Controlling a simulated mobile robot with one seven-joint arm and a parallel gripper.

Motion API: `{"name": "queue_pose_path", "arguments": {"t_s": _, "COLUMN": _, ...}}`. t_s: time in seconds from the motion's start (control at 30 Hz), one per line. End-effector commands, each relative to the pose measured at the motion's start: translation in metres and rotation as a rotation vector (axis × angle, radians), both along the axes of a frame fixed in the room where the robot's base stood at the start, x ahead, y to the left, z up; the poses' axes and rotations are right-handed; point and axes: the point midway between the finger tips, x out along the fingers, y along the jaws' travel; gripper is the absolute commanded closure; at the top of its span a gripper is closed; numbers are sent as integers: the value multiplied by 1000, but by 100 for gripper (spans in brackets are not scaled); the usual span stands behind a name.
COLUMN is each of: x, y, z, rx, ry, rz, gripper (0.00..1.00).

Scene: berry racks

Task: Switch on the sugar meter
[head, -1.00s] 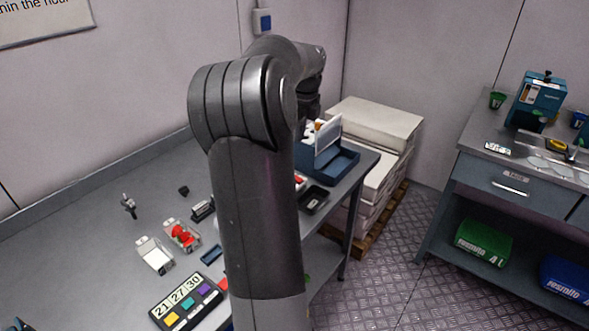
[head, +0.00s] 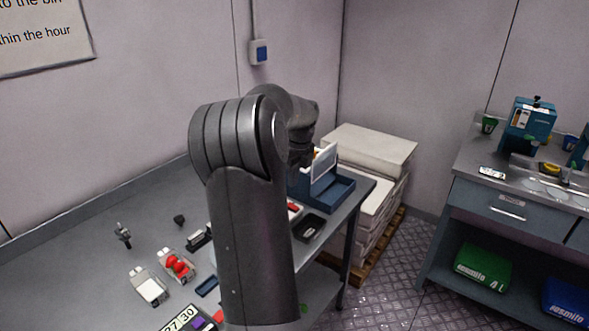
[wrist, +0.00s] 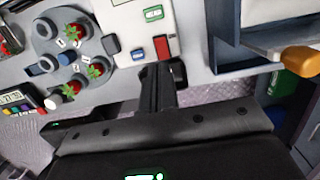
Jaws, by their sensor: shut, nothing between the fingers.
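In the wrist view, a pale panel (wrist: 128,22) carries a small green-framed label or display (wrist: 153,14), a blue button (wrist: 137,54) and a red button (wrist: 162,47). It may be the sugar meter; I cannot read a name on it. My gripper (wrist: 165,72) is shut and empty, with its fingertips just below the red button in the picture. I cannot tell whether they touch the panel. In the head view my own arm hides the gripper and most of this panel.
A grey round plate (wrist: 45,45) with several strawberries and cups lies left of the panel. A blue-grey stand (wrist: 228,50) and an orange knob (wrist: 300,59) are at right. A teal machine (head: 528,122) stands on the other bench. White stacked slabs (head: 365,150) stand behind the table.

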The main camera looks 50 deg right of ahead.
Motion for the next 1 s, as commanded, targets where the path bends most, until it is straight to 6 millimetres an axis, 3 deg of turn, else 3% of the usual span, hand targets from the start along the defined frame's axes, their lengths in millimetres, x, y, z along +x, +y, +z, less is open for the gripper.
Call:
{"name": "queue_pose_path", "arguments": {"t_s": 0.2, "x": 6, "y": 0, "z": -46, "rx": 3, "ry": 2, "rz": -2, "gripper": 100}}
{"name": "queue_pose_path", "arguments": {"t_s": 0.4, "x": 10, "y": 0, "z": -71, "rx": 1, "ry": 1, "rz": -1, "gripper": 100}}
{"name": "queue_pose_path", "arguments": {"t_s": 1.0, "x": 13, "y": 0, "z": -82, "rx": 1, "ry": 35, "rz": 2, "gripper": 100}}
